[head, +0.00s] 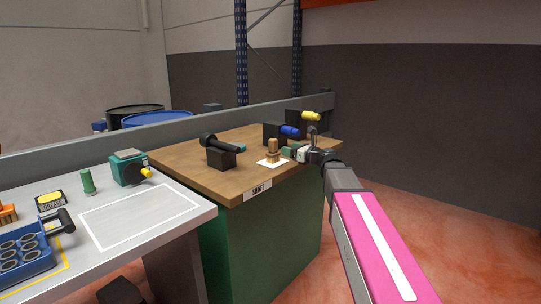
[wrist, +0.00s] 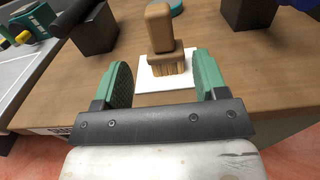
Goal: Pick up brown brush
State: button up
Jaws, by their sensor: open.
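The brown brush (head: 273,150) stands upright, bristles down, on a white square (head: 268,164) near the front right of the wooden bench top (head: 185,171). In the wrist view the brush (wrist: 160,32) is just beyond my gripper's fingertips, roughly centred between them, and its bristles rest on the white square (wrist: 150,83). My gripper (head: 291,152) is at the right of the brush in the head view. In the wrist view its two green-padded fingers (wrist: 160,75) are spread apart with nothing held between them.
A black block with a dark tool (head: 221,157) stands left of the brush. Black blocks with a blue-handled item (head: 289,130) and a yellow-handled item (head: 311,116) stand behind it. A grey table (head: 195,212) with a blue tray (head: 22,252) is at left.

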aim_at(276, 146)
jog(key=x, duration=1)
jog(key=shift+w+f, duration=0.1)
jog(key=shift+w, duration=0.05)
jog(key=c, duration=1)
